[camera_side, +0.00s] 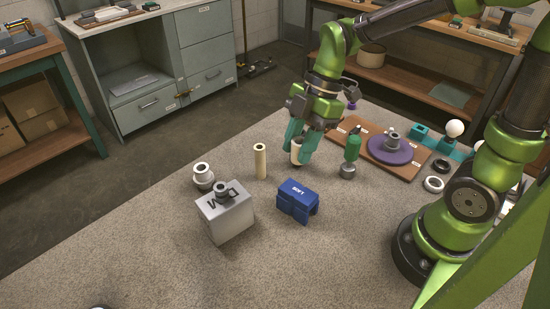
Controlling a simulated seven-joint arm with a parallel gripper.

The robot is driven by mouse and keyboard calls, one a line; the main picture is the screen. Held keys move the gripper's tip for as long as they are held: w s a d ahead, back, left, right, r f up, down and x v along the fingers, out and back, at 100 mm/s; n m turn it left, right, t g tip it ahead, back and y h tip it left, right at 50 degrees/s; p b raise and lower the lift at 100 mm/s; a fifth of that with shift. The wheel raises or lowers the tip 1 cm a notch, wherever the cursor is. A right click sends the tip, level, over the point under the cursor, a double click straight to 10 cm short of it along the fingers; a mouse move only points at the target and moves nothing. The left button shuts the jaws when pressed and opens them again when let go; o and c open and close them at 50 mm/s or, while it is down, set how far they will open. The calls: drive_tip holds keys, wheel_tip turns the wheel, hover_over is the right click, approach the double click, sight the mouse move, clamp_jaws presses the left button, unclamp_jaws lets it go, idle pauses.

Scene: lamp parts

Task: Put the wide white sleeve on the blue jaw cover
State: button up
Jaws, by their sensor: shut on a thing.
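The blue jaw cover (297,206) stands on the speckled table in the middle of the view, with the word SOFT on its top. My gripper (298,150) points down, above and behind the cover in the picture, with its teal fingers shut on the wide white sleeve (296,152). The sleeve is short, cream-white and roughly upright, apart from the cover. The fingers hide part of it. I cannot tell whether its lower end touches the table.
A slim cream tube (260,161) stands left of my gripper. A grey lettered block (225,216) and a white fitting (203,176) are further left. A green-topped part (351,155) stands close on the right, near a board with a purple disc (390,153). The front table is clear.

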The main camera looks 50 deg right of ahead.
sight(293, 196)
drive_tip(key=shift+s+a+f+n, duration=0.15)
drive_tip(key=shift+s+f+n, duration=0.05)
drive_tip(key=shift+s+n, duration=0.2)
drive_tip(key=shift+f+g, duration=0.3)
drive_tip(key=shift+n, duration=0.3)
wheel_tip(293, 196, down, 7)
drive_tip(key=shift+f, duration=0.2)
drive_tip(key=shift+f, duration=0.1)
drive_tip(key=o, duration=1)
